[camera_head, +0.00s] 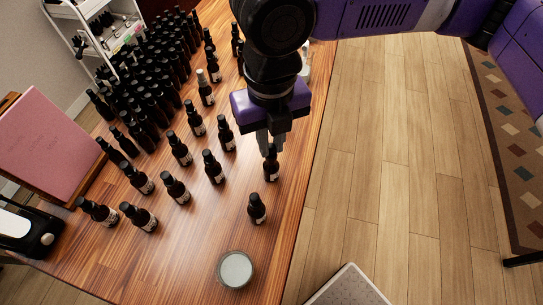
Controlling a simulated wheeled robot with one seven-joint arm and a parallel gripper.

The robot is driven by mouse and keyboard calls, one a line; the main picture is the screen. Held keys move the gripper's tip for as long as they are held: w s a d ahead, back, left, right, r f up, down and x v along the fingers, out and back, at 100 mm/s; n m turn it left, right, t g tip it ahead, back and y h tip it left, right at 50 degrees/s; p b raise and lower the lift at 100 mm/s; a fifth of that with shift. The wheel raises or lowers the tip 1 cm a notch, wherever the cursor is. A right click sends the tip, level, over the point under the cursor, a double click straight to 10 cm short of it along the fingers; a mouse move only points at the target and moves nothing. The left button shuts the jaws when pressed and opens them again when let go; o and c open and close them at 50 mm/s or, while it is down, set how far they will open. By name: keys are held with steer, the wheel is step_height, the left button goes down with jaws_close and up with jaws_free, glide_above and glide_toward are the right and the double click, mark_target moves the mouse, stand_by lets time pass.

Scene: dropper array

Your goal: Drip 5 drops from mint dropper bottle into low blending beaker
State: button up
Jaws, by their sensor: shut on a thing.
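My gripper (270,150) points down over the right part of the wooden table and is shut on a small dark dropper bottle (271,168). The fingers cover its cap, and its label is too small to read. I cannot tell whether its base touches the table. A low round beaker (236,270) with a pale inside stands near the table's front edge, in front of and to the left of the held bottle. Another dark bottle (257,208) stands upright between them. I cannot tell which bottle is mint by its label.
Several dark labelled bottles (214,167) stand in a loose array on the table (190,250), with a dense cluster (150,95) behind. A pink book (50,145) on a stand and a black-and-white device (28,230) are at left. The table's right edge is close to the held bottle.

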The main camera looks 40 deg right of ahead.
step_height(320, 180, up, 8)
steer(key=p, duration=0.7)
steer(key=shift+r, duration=0.2)
steer(key=shift+f, duration=0.1)
